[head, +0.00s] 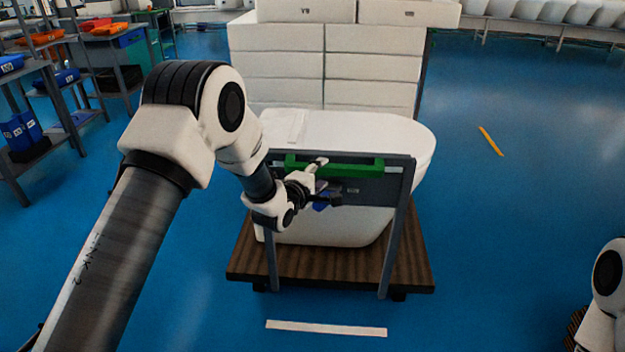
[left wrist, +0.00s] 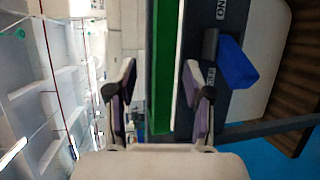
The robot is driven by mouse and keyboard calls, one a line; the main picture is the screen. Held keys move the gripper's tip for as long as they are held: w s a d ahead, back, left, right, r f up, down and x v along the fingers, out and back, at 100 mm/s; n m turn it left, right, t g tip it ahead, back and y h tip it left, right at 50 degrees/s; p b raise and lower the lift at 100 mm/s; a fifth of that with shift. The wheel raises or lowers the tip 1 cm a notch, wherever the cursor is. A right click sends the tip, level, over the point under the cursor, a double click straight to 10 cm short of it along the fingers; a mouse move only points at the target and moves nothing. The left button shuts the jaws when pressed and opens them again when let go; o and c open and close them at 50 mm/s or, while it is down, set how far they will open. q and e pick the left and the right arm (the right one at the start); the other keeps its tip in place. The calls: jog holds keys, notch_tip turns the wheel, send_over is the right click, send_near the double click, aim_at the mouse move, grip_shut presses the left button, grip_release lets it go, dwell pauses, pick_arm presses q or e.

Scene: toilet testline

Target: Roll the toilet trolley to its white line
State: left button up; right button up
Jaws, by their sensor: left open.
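The toilet trolley (head: 330,264) has a dark wood deck and a grey upright frame with a green handle bar (head: 350,168). A white toilet (head: 370,130) stands on it. The white line (head: 326,328) lies on the blue floor just in front of the deck, apart from it. My left gripper (head: 328,180) is at the frame's near side by the green bar. In the left wrist view my left gripper (left wrist: 160,78) is open, with the green bar (left wrist: 163,60) showing between its fingers. A blue part (left wrist: 238,63) sits beside one finger. My right gripper is out of view.
Stacked white boxes (head: 372,66) stand behind the trolley. Grey racks with coloured bins (head: 22,130) are at the left. A yellow line (head: 491,141) marks the floor at the right. The floor on the right and in front is largely clear.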

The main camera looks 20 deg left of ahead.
pick_arm(q)
jog(key=v, duration=0.5)
jog(key=shift+s, duration=0.1)
jog(key=s+d+f+m+g+p, duration=0.1)
jog(key=s+f+m+g+p, duration=0.2)
jog(key=s+f+g+p, duration=1.05)
jog(key=s+f+m+g+y+b, duration=0.1)
jog(key=s+m, duration=0.6)
jog(key=s, duration=0.7)
jog(key=s+f+m+g+y+b, duration=0.1)
jog(key=s+f+m, duration=0.5)
jog(key=s, duration=0.9)
jog(key=shift+a+m+b, duration=0.4)
jog(key=shift+m+b, duration=0.2)
jog(key=shift+b, duration=0.3)
